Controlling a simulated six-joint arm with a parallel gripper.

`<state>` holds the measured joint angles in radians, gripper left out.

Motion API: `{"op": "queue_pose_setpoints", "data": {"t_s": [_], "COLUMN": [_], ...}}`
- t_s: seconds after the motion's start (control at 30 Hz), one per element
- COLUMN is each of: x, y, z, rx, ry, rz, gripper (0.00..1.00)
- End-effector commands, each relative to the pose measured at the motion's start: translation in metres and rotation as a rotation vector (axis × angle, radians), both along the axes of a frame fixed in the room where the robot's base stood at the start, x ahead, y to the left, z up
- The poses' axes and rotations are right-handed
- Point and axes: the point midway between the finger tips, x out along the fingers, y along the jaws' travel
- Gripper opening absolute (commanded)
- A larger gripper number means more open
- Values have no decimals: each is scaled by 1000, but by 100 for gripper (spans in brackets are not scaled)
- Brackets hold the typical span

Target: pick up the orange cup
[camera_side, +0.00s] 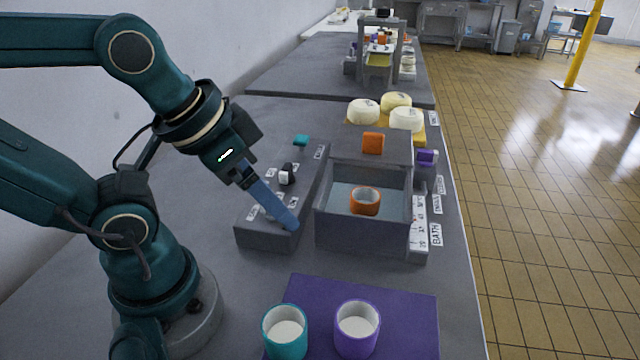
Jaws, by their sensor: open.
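The orange cup (365,201) stands inside an open grey box (362,238) with a bluish inside. It looks like a short orange ring with a dark opening, and the box's front wall is close in front of it. My gripper (281,214) is to the left of the box, above a low grey block. Its blue fingers point down and to the right. It is open and apart from the cup, and one finger largely hides the other in this view.
A teal cup (285,331) and a purple cup (357,328) stand on a purple mat (408,310) in front. An orange block (373,143) sits on the ledge behind the box. The low grey block (262,237) carries small items. White cheese-like rounds (406,119) lie further back.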

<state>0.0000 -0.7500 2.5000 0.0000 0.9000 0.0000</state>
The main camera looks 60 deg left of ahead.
Motion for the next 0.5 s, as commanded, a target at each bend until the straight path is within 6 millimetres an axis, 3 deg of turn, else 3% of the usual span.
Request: {"op": "queue_pose_setpoints", "data": {"t_s": [0.13, 0.27, 0.37, 0.5], "x": [-1, -5, -10, -4], "y": [3, 28, 56, 91], "z": [-1, -9, -22, -31], "rx": [28, 212, 447, 821], "ry": [3, 45, 151, 320], "rz": [-27, -126, -311, -684], "gripper": [80, 80, 80, 80]}}
